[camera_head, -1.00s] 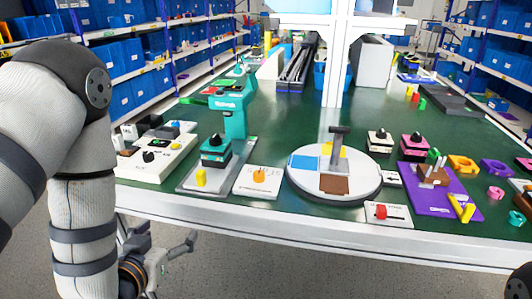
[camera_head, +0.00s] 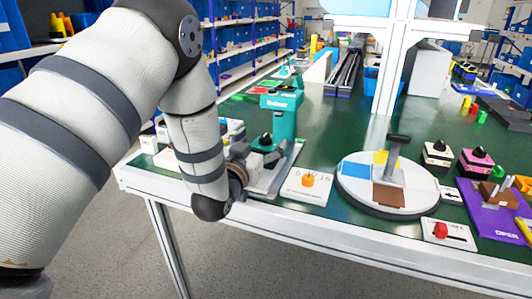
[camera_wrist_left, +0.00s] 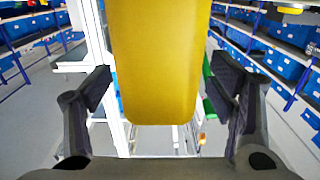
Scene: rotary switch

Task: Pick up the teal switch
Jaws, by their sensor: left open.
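The teal switch (camera_head: 266,148) has a black knob on top and sits on a grey base plate below a teal stand at the table's left. My left wrist and arm hide part of it in the head view. My left gripper (camera_head: 240,158) is at the table's front edge, just left of the switch, and mostly hidden by my wrist. In the left wrist view my left gripper (camera_wrist_left: 160,92) is open, its fingers apart on either side of a large yellow piece (camera_wrist_left: 155,60). I cannot tell whether they touch it. My right gripper is out of view.
The teal stand (camera_head: 285,117) rises behind the switch. A white plate with an orange knob (camera_head: 307,180) lies to the right. Further right are a round turntable (camera_head: 352,203) and a purple tray (camera_head: 492,222).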

